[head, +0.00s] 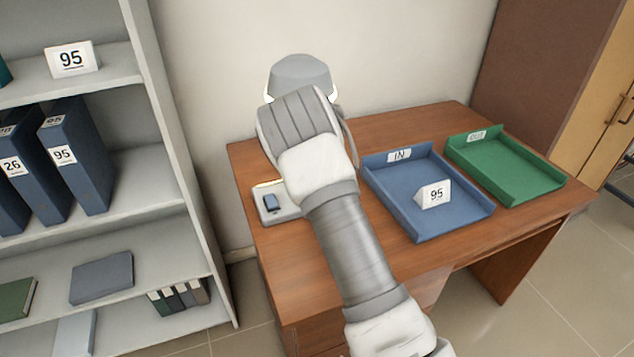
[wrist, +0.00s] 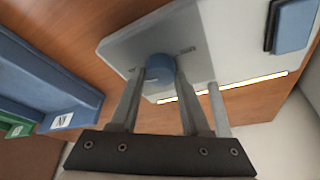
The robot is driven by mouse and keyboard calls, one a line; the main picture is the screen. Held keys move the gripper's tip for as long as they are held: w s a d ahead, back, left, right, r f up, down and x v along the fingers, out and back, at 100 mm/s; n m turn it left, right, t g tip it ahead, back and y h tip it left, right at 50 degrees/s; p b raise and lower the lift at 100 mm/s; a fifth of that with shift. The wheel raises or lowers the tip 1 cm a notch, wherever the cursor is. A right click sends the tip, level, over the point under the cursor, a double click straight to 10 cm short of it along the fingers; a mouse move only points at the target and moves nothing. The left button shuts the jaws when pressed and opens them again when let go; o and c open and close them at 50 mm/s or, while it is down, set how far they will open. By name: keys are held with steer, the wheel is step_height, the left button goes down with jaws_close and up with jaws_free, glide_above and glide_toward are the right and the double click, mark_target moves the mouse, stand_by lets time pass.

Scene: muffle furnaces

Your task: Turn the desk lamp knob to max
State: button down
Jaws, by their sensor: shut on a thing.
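The desk lamp (head: 300,74) stands at the left end of the wooden desk, its grey head showing above my arm. Small dark markings sit on either side of the knob, too small to read. My gripper (wrist: 162,76) is shut on the knob, one finger on each side. In the head view my arm hides the knob and fingers.
A blue IN tray (head: 384,200) holding a white 95 sign (head: 433,194) lies right of my arm. A green OUT tray (head: 500,170) is farther right. A shelf unit with binders (head: 75,155) stands at left. A yellow-white strip (wrist: 230,86) runs beside the base.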

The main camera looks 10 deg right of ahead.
steer(key=shift+c, duration=1.9)
jaws_free()
steer(key=shift+s+a+r, duration=0.1)
steer(key=shift+s+r, duration=0.05)
steer(key=shift+r, duration=0.35)
steer(key=shift+s+v, duration=0.2)
steer(key=shift+v, duration=1)
steer(key=s+a, duration=0.1)
steer(key=s, duration=0.2)
steer(key=s+a, duration=0.1)
steer(key=s, duration=0.3)
steer(key=s+a, duration=0.2)
steer(key=s, duration=0.1)
steer(key=shift+s+a+f+p, duration=0.1)
steer(key=shift+s+f+p, duration=0.1)
steer(key=shift+s+p, duration=0.15)
